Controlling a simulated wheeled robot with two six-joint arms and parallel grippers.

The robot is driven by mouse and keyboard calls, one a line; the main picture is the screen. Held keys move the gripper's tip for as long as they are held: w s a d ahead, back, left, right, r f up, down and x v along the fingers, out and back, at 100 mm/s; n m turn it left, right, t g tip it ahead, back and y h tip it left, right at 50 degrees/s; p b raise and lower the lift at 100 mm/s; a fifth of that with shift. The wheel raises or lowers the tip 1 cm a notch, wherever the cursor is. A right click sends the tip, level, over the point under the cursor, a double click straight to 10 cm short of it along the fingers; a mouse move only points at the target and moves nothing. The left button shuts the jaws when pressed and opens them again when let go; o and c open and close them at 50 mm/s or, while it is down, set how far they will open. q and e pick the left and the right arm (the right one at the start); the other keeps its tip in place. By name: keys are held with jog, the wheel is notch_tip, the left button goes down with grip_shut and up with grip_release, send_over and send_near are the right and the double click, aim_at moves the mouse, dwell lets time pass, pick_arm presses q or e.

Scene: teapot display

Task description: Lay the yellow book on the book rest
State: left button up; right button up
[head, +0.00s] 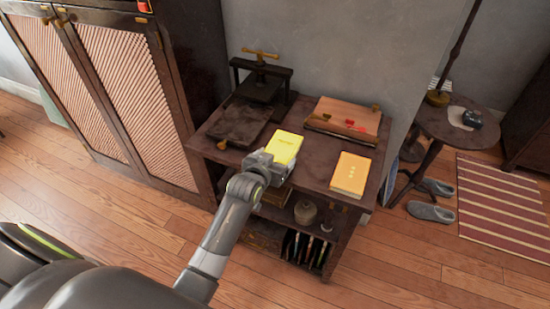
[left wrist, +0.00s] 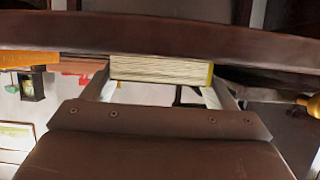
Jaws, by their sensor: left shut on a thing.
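In the left wrist view the book's pale page edges (left wrist: 160,70) show between the two fingers. I cannot tell whether the book touches the tabletop. The book rest (head: 340,112), a sloping wooden board with red pieces on its front and a brass knob, stands at the back right of the table. Nothing lies on its board. My right gripper is out of view.
An orange-yellow book (head: 351,174) lies at the table's front right. A dark book press (head: 262,80) with a brass handle stands at the back left, with a dark flat board (head: 238,122) before it. Bare tabletop (head: 315,160) lies between the two books.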

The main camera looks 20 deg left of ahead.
pick_arm(q)
jog(key=o, duration=1)
jog(key=shift+s+r, duration=0.15)
jog(key=shift+r, duration=0.05)
jog(key=p+v, duration=0.1)
jog(key=v, duration=1)
jog(key=shift+s+r, duration=0.2)
jog(key=shift+s, duration=0.1)
